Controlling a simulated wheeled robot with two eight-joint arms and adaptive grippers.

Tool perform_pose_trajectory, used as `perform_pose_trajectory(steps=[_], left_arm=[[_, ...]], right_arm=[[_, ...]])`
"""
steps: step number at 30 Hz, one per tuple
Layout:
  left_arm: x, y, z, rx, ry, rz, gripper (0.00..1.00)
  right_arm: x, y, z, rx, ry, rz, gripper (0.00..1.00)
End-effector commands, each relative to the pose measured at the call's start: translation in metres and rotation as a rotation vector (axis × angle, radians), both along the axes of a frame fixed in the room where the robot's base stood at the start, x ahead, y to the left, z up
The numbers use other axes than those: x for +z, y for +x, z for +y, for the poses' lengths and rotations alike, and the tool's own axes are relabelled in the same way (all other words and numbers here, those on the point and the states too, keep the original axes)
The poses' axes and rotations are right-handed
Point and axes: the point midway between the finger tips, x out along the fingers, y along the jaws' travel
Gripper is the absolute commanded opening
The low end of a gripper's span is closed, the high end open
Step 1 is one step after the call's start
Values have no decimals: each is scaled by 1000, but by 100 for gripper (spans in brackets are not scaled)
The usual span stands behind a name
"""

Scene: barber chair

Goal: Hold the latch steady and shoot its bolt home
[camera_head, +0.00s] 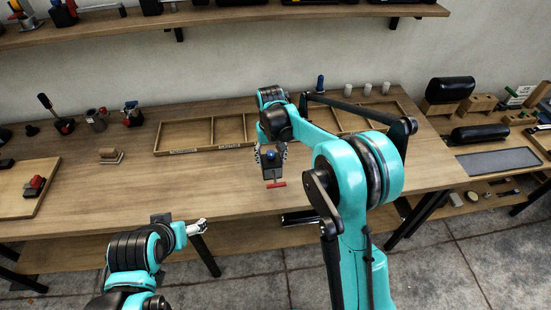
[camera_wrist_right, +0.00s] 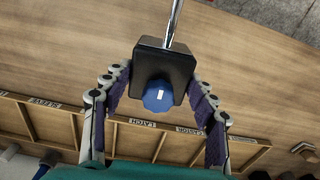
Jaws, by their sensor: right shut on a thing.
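The latch is a black block (camera_head: 270,167) with a blue knob (camera_wrist_right: 158,96) and a silver rod (camera_wrist_right: 174,25). A red crossbar (camera_head: 275,184) shows at the rod's end in the head view. My right gripper (camera_head: 271,157) is shut on the black block, which it holds over the front half of the bench. In the right wrist view, its pads flank the block (camera_wrist_right: 178,62). My left gripper (camera_head: 198,227) is at the bench's front edge, left of the latch and apart from it. It is too small to tell whether it is open or shut.
A labelled, divided wooden tray (camera_head: 183,151) lies behind the latch on the wooden bench (camera_head: 110,205); another divided tray (camera_head: 345,130) lies to the right. A board with a red and black tool (camera_head: 35,186) lies far left. The bench around the latch is clear.

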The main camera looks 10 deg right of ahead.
Motion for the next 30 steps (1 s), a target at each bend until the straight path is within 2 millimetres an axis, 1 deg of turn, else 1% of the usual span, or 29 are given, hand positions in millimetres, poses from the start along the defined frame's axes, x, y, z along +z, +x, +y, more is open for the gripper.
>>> perform_pose_trajectory(steps=[1,30], left_arm=[[-3,0,0,0,0,0,79],[-33,0,0,0,0,0,79]], right_arm=[[-4,2,3,1,0,0,11],[-54,32,55,1,0,0,11]])
